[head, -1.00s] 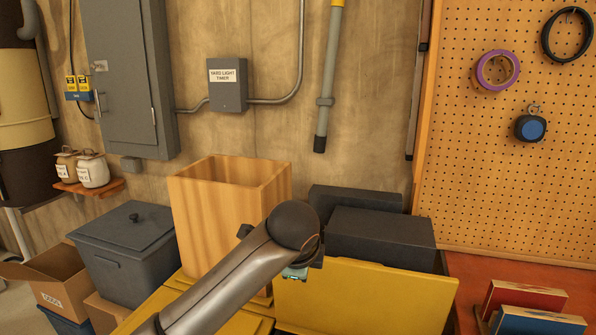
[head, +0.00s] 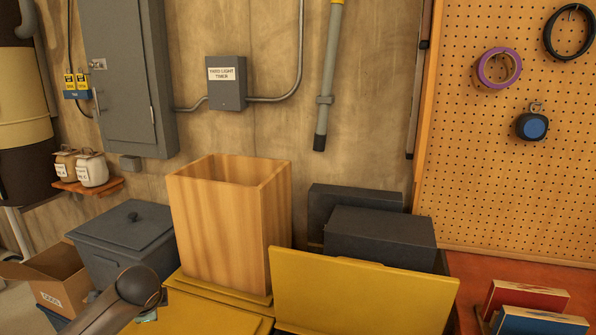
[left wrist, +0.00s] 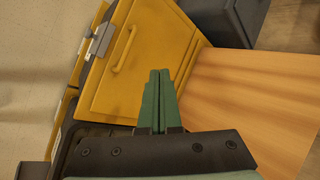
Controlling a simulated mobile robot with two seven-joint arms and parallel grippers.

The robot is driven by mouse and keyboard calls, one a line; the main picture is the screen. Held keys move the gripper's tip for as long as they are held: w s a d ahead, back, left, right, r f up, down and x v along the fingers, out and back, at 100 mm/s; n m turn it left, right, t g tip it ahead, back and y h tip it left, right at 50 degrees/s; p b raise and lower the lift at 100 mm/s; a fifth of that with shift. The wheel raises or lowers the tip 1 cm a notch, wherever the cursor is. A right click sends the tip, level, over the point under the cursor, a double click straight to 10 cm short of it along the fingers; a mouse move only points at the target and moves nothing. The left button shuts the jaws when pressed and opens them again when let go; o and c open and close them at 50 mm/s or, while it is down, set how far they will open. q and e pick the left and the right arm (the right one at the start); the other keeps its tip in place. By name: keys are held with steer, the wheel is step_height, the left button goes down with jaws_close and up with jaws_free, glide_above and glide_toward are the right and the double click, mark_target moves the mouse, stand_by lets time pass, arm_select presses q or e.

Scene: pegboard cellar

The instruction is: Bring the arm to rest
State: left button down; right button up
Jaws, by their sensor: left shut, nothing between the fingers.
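My left gripper (left wrist: 160,75) shows in the left wrist view with its two green fingers together and nothing between them. Beyond the fingertips is a yellow panel (left wrist: 140,65) with a handle and latches. A plain wooden surface (left wrist: 250,95) lies to the right of the fingers. In the head view my left arm is low at the left, in front of the dark grey lidded bin and left of the tall wooden box (head: 225,225). The gripper itself cannot be made out there. My right gripper is in neither view.
The wooden box stands on a yellow surface (head: 205,315), beside an upright yellow panel (head: 360,295). Black cases (head: 380,238) stand behind that panel. A grey bin (head: 125,245) and an open cardboard box (head: 60,280) are at the left. Books (head: 525,300) stand at the right.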

arm_select(q)
steer(key=s+d+f+n+h, duration=0.2)
steer(key=s+f, duration=0.5)
steer(key=f, duration=0.2)
steer(key=s+d+f+n+h, duration=0.1)
steer(key=s+d+f, duration=0.1)
steer(key=s+f, duration=0.65)
steer(key=s+f+n+t+h, duration=0.1)
steer(key=s+f+n, duration=0.15)
steer(key=s, duration=0.55)
steer(key=s+f+n+t+h, duration=0.1)
steer(key=s+f+n+h, duration=0.15)
steer(key=s, duration=0.65)
steer(key=d+n, duration=0.4)
steer(key=d, duration=0.7)
steer(key=shift+w+d+f+t, duration=0.3)
steer(key=shift+w+d+t, duration=0.1)
steer(key=shift+w, duration=0.05)
